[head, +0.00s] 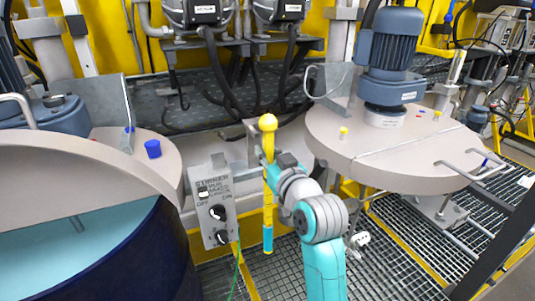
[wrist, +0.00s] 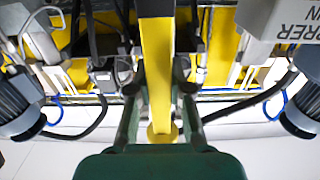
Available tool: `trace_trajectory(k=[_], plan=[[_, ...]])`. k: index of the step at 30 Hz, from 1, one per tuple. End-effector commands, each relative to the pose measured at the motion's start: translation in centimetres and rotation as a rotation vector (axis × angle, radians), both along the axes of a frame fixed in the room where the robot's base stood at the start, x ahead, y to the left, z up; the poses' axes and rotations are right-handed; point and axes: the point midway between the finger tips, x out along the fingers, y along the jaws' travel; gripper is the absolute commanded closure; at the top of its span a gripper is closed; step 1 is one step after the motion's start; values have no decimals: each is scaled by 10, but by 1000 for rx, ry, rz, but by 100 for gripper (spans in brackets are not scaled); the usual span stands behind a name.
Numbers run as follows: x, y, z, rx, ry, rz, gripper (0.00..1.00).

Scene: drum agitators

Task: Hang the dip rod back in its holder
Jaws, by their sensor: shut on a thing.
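The dip rod (head: 268,215) is yellow with a round knob at its top and a blue-green lower end. It hangs about upright between the two drums. My gripper (head: 270,168) is shut on the rod a little below the knob. In the wrist view the yellow rod (wrist: 157,70) runs between the two dark fingers of my gripper (wrist: 160,105), with its knob end low in the picture. A grey metal bracket (head: 252,142), possibly the holder, is just behind and left of the rod's upper part. I cannot tell whether the rod touches it.
The grey control box (head: 212,205) with switches stands close left of the rod. An open drum (head: 110,260) with light blue liquid is at left. A round lid (head: 335,130) with a blue motor (head: 392,60) is at right. Grating (head: 285,270) lies below.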

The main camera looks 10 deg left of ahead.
Motion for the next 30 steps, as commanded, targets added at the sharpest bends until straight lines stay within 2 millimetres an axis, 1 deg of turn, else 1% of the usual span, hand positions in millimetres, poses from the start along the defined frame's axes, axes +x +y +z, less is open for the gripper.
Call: trace_trajectory(k=[30], plan=[[35,24,0,1,-1,1,100]])
